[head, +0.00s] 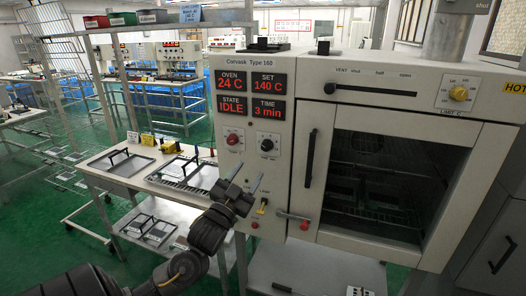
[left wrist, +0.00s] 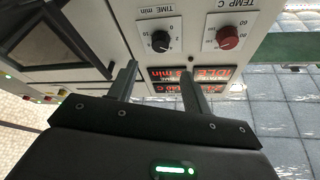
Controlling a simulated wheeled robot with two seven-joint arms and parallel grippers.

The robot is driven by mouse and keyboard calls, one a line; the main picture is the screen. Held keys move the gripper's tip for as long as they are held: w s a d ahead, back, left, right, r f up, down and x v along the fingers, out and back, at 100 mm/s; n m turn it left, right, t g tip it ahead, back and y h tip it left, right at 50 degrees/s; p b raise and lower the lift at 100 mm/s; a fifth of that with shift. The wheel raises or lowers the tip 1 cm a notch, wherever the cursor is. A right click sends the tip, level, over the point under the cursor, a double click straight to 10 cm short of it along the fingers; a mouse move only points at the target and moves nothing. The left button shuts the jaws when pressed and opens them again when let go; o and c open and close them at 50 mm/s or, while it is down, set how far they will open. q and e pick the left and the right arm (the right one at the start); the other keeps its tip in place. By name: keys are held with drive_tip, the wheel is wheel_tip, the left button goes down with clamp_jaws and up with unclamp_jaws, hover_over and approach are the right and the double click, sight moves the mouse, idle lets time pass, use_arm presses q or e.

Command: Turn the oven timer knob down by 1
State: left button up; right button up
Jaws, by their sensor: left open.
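The timer knob (head: 267,145) is black with a white pointer mark, on a white dial plate on the oven's control panel. It also shows in the left wrist view (left wrist: 160,41), under an upside-down "TIME min" label. The red temperature knob (head: 233,139) sits to its left; it appears on the right in the left wrist view (left wrist: 228,37). The display (head: 268,109) reads TIME 3 min. My left gripper (head: 247,176) is open and empty, below the knob and apart from it. In the left wrist view its fingers (left wrist: 160,72) point toward the panel. My right gripper is out of view.
The oven door (head: 375,175) is closed, with a dark vertical handle (head: 311,158) right of the panel. A yellow-tipped switch (head: 262,206) and a red knob (head: 305,225) sit low on the front. A bench with trays (head: 185,172) stands at left.

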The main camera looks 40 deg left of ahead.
sight(265, 147)
use_arm(q)
drive_tip(key=p+x, duration=0.3)
drive_tip(key=x, duration=0.5)
drive_tip(key=shift+w+r, duration=0.2)
drive_tip(key=shift+w, duration=0.15)
drive_tip(key=shift+w+a+r, duration=0.1)
drive_tip(key=shift+w+a, duration=0.05)
drive_tip(key=shift+w, duration=0.45)
drive_tip(key=c, duration=1)
drive_tip(key=shift+o, duration=0.2)
drive_tip(key=n+y, duration=0.2)
drive_tip(key=n, duration=0.1)
drive_tip(key=n+y+p, duration=0.1)
drive_tip(key=n, duration=0.3)
drive_tip(key=shift+n+g+y, duration=0.3)
drive_tip(key=shift+g+y, duration=0.1)
drive_tip(key=o, duration=1)
drive_tip(key=shift+c, duration=0.2)
